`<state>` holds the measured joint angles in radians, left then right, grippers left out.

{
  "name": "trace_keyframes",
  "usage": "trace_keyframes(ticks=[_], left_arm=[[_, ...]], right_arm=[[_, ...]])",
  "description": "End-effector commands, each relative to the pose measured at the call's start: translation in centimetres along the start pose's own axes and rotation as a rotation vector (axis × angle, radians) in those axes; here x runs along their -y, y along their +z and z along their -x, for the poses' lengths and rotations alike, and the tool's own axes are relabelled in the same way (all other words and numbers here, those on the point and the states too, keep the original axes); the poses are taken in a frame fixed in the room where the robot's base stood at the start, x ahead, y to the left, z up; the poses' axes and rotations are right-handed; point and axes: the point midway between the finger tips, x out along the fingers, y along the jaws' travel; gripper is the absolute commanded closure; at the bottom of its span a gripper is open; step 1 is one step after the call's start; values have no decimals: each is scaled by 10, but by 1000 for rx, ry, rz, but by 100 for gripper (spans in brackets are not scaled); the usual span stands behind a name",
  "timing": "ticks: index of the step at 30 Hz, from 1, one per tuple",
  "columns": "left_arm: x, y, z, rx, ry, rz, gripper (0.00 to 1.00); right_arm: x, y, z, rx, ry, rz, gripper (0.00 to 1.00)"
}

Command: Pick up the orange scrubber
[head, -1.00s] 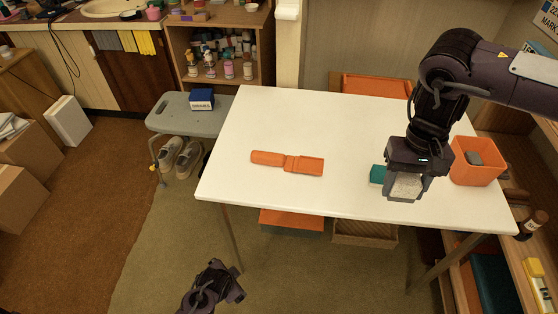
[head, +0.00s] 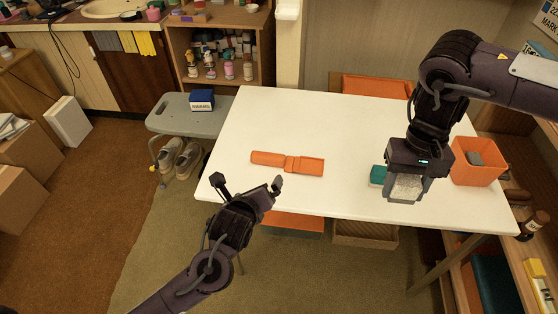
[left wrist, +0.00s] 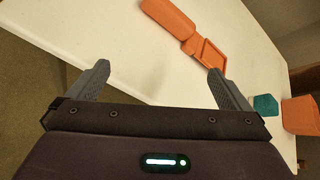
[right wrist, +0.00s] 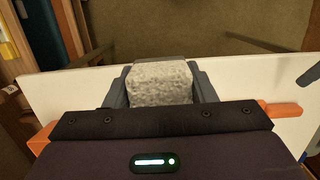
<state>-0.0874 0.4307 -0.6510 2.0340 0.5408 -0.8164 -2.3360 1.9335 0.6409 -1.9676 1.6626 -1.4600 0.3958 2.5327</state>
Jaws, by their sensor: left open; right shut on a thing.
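The orange scrubber (head: 288,163) lies flat on the white table, with a solid handle part on the left and a framed rectangular part on the right. It also shows in the left wrist view (left wrist: 172,17), ahead of the fingers. My left gripper (head: 247,183) is open and empty at the table's front edge, in front of the scrubber and apart from it. My right gripper (head: 406,196) points down at the right side of the table and is shut on a rough grey-white block (right wrist: 160,83).
A teal block (head: 377,174) sits beside my right gripper. An orange bin (head: 475,176) with a grey item (head: 474,158) in it stands at the right end of the white table (head: 300,112). The table behind the scrubber is clear. A grey bench (head: 182,119) stands to the left.

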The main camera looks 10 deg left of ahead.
Motion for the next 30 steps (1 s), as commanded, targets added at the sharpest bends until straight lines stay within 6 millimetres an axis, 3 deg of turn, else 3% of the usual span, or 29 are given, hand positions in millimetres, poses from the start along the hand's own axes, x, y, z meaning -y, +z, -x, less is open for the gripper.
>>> trace_keyframes(ticks=[6,10,14,24,30], left_arm=[[10,19,-7,113,-30,-402,0],[12,24,-9,151,-29,-530,0],[13,28,-17,167,-28,-580,0],[18,35,-70,166,-28,-583,0],[18,38,-84,165,-28,-581,0]], right_arm=[[0,0,0,0,0,0,79],[0,0,0,0,0,0,79],[0,0,-1,0,0,0,79],[0,-1,-5,0,0,0,79],[0,-1,-6,0,0,0,79]])
